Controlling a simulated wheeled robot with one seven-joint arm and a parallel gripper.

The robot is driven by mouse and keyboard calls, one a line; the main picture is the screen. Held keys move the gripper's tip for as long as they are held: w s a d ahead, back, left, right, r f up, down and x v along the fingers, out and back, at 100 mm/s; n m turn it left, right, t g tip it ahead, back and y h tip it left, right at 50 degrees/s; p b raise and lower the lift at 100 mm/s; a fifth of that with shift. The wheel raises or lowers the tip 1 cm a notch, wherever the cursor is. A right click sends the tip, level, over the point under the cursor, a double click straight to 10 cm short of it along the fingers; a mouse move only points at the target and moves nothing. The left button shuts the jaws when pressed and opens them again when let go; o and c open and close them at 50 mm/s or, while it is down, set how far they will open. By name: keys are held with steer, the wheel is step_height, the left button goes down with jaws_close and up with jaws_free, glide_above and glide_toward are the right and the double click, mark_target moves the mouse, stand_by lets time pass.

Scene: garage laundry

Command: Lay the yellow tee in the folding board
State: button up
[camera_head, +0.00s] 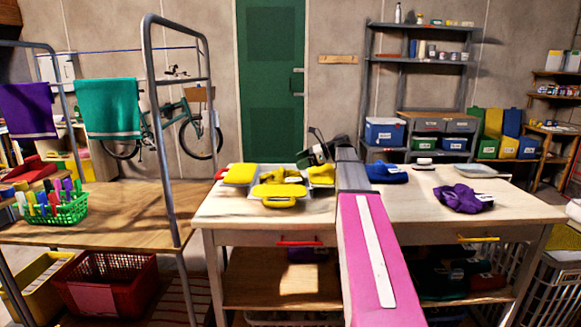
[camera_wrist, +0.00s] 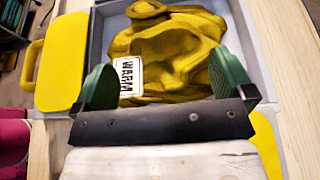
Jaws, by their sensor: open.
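The crumpled yellow tee (camera_wrist: 180,45) lies inside the grey folding board, with a white label reading WARM showing; it also shows in the head view (camera_head: 285,176). The folding board (camera_wrist: 112,22) has a grey tray and yellow flaps, one on the left (camera_wrist: 62,60) and one at the lower right (camera_wrist: 266,142). In the head view the flaps (camera_head: 278,195) stand out around the tray. My gripper (camera_wrist: 165,80) is open, its two green fingertips apart over the near part of the tee. Whether the fingertips touch the cloth cannot be told.
On the same table lie a blue cloth (camera_head: 386,173), a crumpled purple cloth (camera_head: 462,197) and a grey tray (camera_head: 482,171) to the right. A metal rack post (camera_head: 163,130) rises to the left. Bare tabletop lies between the cloths.

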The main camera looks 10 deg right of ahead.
steer(key=shift+v, duration=2.35)
